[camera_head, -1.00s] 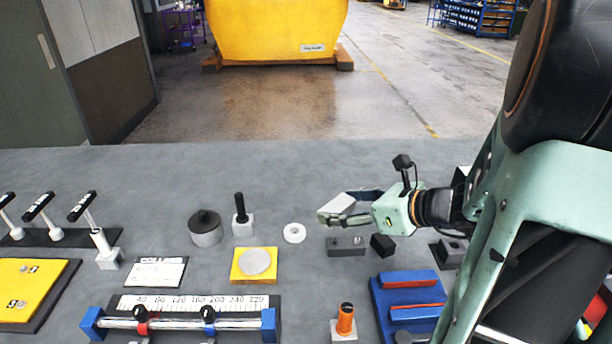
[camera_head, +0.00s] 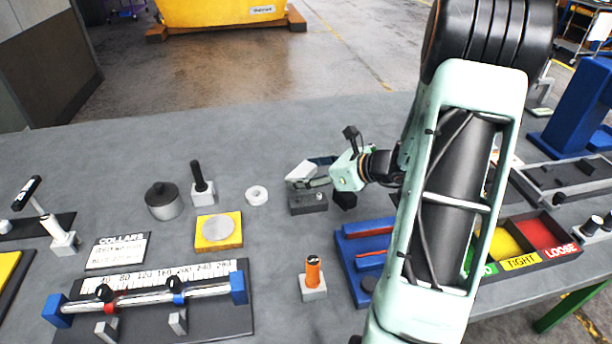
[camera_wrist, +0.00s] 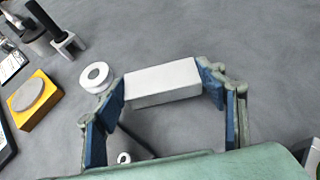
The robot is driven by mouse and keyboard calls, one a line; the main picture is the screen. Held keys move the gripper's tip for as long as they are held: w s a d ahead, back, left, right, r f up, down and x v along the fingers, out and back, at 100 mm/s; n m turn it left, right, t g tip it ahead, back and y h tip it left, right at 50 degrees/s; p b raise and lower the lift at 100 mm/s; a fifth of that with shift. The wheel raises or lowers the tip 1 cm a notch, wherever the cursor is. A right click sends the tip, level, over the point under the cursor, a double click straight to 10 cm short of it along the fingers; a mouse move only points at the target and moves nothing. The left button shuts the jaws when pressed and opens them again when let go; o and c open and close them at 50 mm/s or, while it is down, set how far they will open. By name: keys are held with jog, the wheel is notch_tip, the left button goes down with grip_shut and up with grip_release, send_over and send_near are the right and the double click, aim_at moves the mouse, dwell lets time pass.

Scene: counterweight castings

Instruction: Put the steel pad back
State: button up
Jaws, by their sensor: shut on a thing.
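A pale grey steel pad (camera_wrist: 162,82), a rectangular block, sits between the fingertips of my gripper (camera_wrist: 165,95) in the wrist view. My gripper is shut on it, one blue-lined finger at each end. In the head view the pad (camera_head: 301,170) is at the tip of my gripper (camera_head: 308,172), which appears a little above the grey bench (camera_head: 250,125). A dark block with a small light knob (camera_head: 308,203) is just below it in the picture. My gripper partly hides that block in the wrist view, where its knob (camera_wrist: 124,158) shows.
A white ring (camera_head: 256,195) lies left of my gripper. A blue rack (camera_head: 353,255) and an orange-handled block (camera_head: 313,276) stand nearer. The far bench is clear.

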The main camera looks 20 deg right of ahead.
jog(key=shift+f, duration=0.45)
jog(key=shift+f, duration=0.15)
jog(key=o, duration=1.7)
jog(key=shift+s+r, duration=0.1)
jog(key=shift+r, duration=0.15)
jog(key=v, duration=1.2)
jog(key=shift+d+f+p, duration=0.1)
jog(key=shift+f+p, duration=0.1)
jog(key=shift+p, duration=0.15)
